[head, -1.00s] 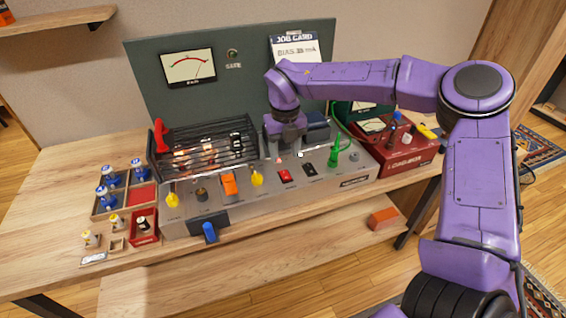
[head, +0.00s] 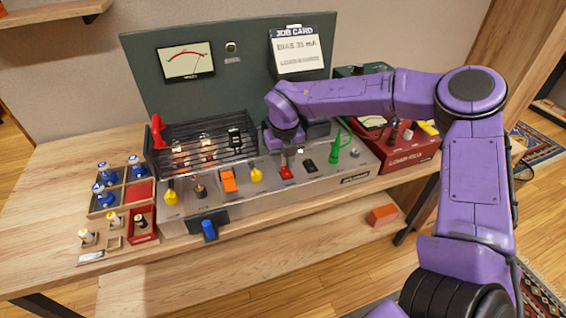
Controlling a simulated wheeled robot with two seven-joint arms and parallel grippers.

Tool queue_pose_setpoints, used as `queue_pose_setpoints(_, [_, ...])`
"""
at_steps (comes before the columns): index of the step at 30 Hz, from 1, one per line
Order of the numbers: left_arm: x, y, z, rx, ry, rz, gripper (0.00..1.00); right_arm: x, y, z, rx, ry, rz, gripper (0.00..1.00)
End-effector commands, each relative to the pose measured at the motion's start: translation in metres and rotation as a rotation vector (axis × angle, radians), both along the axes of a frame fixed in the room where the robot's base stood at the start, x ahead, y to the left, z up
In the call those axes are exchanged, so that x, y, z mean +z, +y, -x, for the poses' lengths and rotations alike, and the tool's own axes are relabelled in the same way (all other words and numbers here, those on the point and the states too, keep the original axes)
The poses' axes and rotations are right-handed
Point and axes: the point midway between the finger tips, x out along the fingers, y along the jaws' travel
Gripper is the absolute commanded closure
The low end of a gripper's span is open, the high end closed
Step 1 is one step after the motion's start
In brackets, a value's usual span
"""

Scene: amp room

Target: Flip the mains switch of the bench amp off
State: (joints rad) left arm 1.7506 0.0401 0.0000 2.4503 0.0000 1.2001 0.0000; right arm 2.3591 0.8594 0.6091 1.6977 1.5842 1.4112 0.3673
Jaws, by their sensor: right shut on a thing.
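The bench amp (head: 215,216) is a grey chassis on the wooden bench, with a black cage over its glowing tubes. A red switch (head: 287,173), which I take for the mains switch, is on its top deck to the right of the yellow knobs. My right gripper (head: 285,164) points down from above and is shut on the red switch. The gripper covers part of it, so I cannot tell which way the switch lies. My left gripper is not in view.
Beside the switch are a black switch (head: 309,165) and a green plug (head: 340,149). A red load box (head: 405,151) stands right of the amp, and a parts tray (head: 120,213) left of it. A meter panel (head: 150,83) rises behind.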

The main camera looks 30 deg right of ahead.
Motion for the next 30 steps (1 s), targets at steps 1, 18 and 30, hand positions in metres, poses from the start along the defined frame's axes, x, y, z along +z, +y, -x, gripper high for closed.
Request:
queue_pose_setpoints(1, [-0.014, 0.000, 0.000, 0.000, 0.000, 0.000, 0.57, -0.006, 0.000, 0.001, 0.002, -0.046, 0.006, 1.00])
queue_pose_setpoints(18, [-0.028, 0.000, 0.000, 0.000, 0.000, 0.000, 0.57, 0.002, 0.002, 0.005, 0.001, -0.190, 0.043, 0.52])
queue_pose_setpoints(30, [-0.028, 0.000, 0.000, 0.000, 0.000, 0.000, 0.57, 0.013, 0.002, 0.007, 0.001, -0.192, 0.042, 0.49])
